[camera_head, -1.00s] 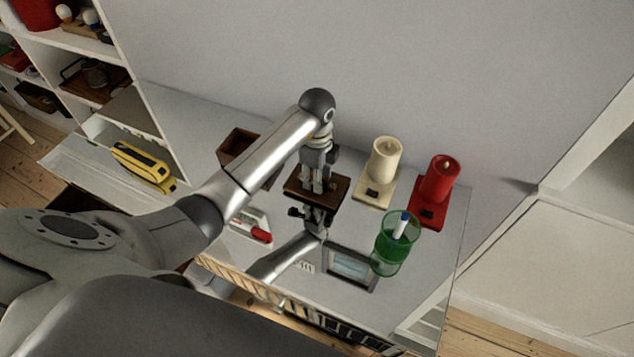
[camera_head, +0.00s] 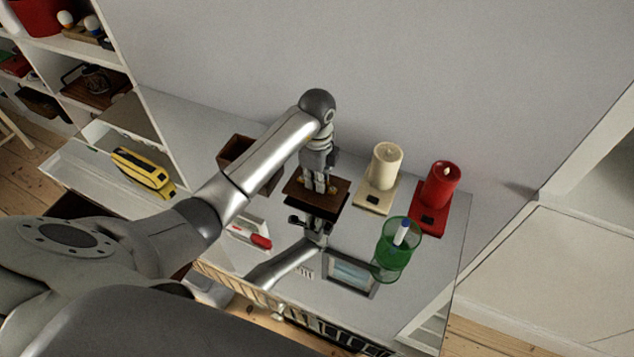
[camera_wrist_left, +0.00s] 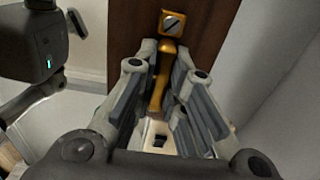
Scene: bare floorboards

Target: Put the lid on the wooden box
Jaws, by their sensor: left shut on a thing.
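The wooden box (camera_head: 232,149) is a dark brown, open box towards the back of the shiny tabletop, partly hidden behind my left forearm. The lid (camera_head: 336,198) is a flat dark brown board to the right of the box, apart from it. My left gripper (camera_head: 319,186) points down and is shut on the lid's brass handle. The left wrist view shows the handle (camera_wrist_left: 164,75) between the fingers (camera_wrist_left: 160,100) and the brown lid (camera_wrist_left: 208,35) beyond. I cannot tell how far the lid is above the tabletop. My right gripper is not in view.
A cream candle (camera_head: 386,163) and a red candle (camera_head: 439,184) stand close to the lid's right. A green cup (camera_head: 397,254) with a marker stands in front of them. A yellow tool (camera_head: 143,171) lies at left. The wall is behind the tabletop (camera_head: 440,255).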

